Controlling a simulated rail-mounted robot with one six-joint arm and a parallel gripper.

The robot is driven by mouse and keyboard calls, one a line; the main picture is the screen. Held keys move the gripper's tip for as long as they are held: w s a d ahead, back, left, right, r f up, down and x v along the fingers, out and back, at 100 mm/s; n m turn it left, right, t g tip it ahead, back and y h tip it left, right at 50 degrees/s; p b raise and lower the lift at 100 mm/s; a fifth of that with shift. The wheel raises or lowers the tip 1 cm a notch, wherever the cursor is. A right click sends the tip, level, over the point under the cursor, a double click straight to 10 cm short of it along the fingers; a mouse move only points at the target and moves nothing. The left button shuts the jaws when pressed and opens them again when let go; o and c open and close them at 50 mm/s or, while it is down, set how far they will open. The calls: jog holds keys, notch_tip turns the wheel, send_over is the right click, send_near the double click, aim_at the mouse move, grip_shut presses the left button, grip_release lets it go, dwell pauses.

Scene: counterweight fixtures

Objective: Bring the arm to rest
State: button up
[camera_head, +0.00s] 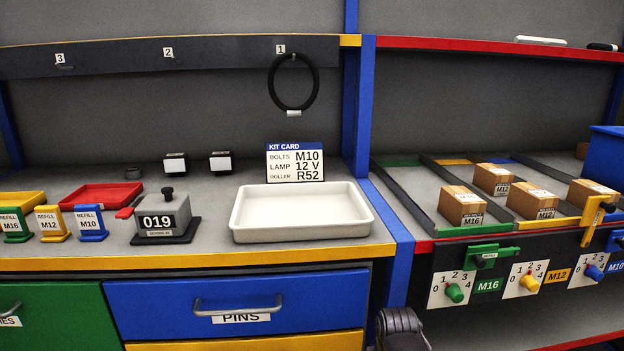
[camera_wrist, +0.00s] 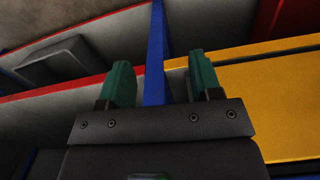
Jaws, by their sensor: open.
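My gripper (camera_wrist: 161,82) shows in the wrist view with its two green fingers apart and nothing between them. Beyond the fingers are a blue upright, a red-edged shelf and a yellow surface, all tilted in the picture. In the head view the gripper is not visible. A dark rounded part at the bottom, in front of the blue upright, seems to be a piece of my arm.
A white tray (camera_head: 303,238) sits empty on the workbench (camera_head: 240,258), below the kit card (camera_head: 295,162). A counter block marked 019 (camera_head: 165,216) stands left of it. Boxes (camera_head: 461,205) lie in lanes at right. A black ring (camera_head: 293,106) hangs at hook 1. The blue drawer (camera_head: 235,305) is shut.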

notch_tip(320, 180, up, 27)
jog(key=p, duration=2.4)
jog(key=shift+d, duration=0.35)
